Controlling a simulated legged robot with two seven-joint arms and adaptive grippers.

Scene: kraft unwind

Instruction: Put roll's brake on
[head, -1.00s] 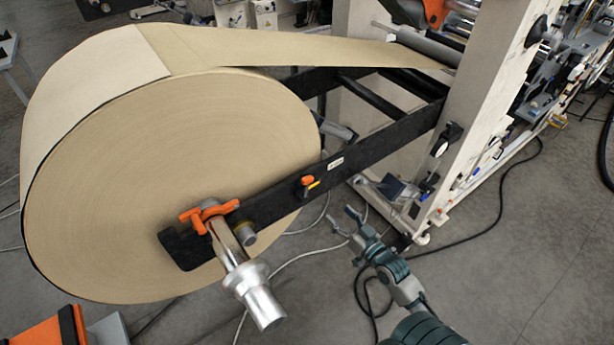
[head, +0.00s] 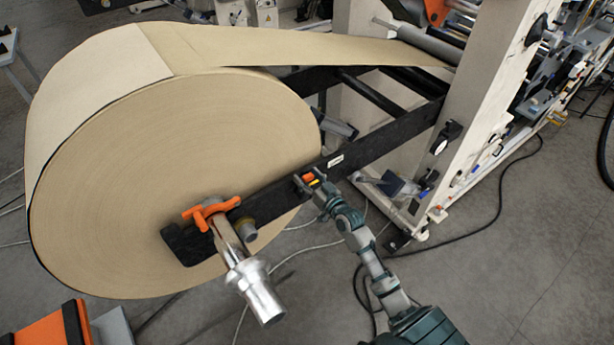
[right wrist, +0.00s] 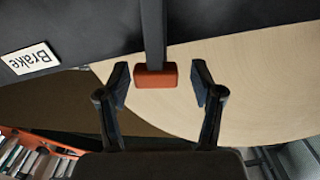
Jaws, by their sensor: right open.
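The large kraft paper roll (head: 170,180) sits on its shaft at the left in the head view. The black arm (head: 375,139) beside it carries a small brake lever with an orange knob (head: 309,177). In the right wrist view the orange knob (right wrist: 155,76) sits at the end of a dark bar, and a white "Brake" label (right wrist: 31,64) is on the black arm. My right gripper (head: 316,187) is open at the lever. In the right wrist view its two fingers (right wrist: 160,85) stand either side of the knob, with gaps on both sides. My left gripper is not seen.
An orange clamp handle (head: 211,212) and a silver shaft end (head: 256,290) stick out left of my right gripper. The cream machine frame (head: 470,130) stands at the right. Cables (head: 480,225) lie on the grey floor. An orange item (head: 50,330) is at the lower left.

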